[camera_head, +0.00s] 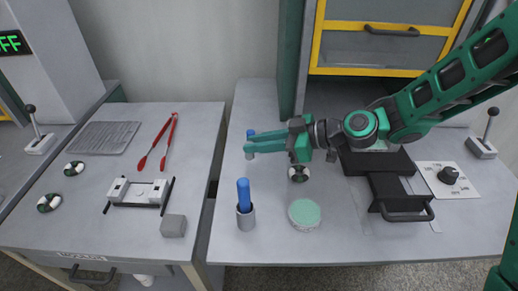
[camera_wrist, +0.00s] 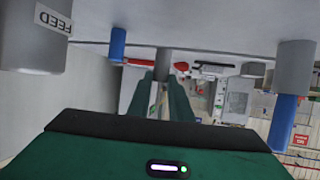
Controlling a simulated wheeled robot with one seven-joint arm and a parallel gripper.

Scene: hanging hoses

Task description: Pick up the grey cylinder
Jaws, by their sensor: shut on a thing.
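The grey cylinder (camera_wrist: 163,62) stands between the two fingers of my gripper (camera_wrist: 165,80) in the wrist view, which shows the table upside down at the top. In the head view its lower part (camera_head: 249,154) shows just below the fingertips. The fingers cover the rest of it. My gripper (camera_head: 249,146) reaches left, low over the table, and is shut on the cylinder. I cannot tell whether the cylinder touches the table.
A blue cylinder (camera_head: 250,133) stands just behind my fingers. A blue rod (camera_head: 243,192) stands in a grey holder (camera_head: 246,218) in front. A round green-topped tin (camera_head: 304,213) is near the front edge. A gap separates the left table (camera_head: 100,225), which holds red tongs (camera_head: 168,142).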

